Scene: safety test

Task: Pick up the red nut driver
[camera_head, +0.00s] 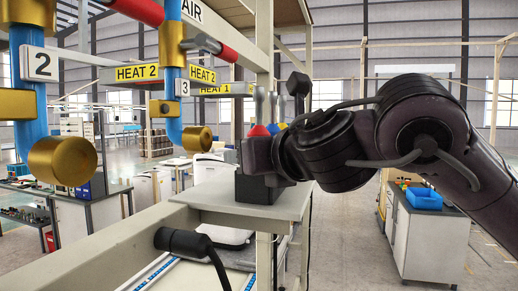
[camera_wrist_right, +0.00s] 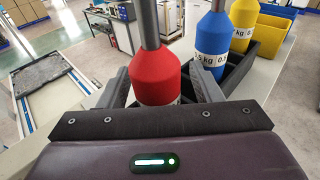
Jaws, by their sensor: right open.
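The red nut driver (camera_wrist_right: 155,80) stands upright in the right wrist view, with a grey shaft rising from its red cone. Its red top also shows in the head view (camera_head: 259,131), partly behind my arm. My right gripper (camera_wrist_right: 160,70) is open, with one finger on each side of the red driver. I cannot tell whether either finger touches it. A blue driver (camera_wrist_right: 211,50) and a yellow driver (camera_wrist_right: 243,18) stand in a row behind it, in a black holder (camera_wrist_right: 237,72). My left gripper is in neither view.
The holder stands on a grey shelf (camera_head: 290,205) of a beige frame. Blue pipes (camera_head: 173,90) with brass fittings (camera_head: 62,161) hang at the left. A black cylinder with a cable (camera_head: 182,241) is at the front. A yellow bin (camera_wrist_right: 270,42) lies beyond the drivers.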

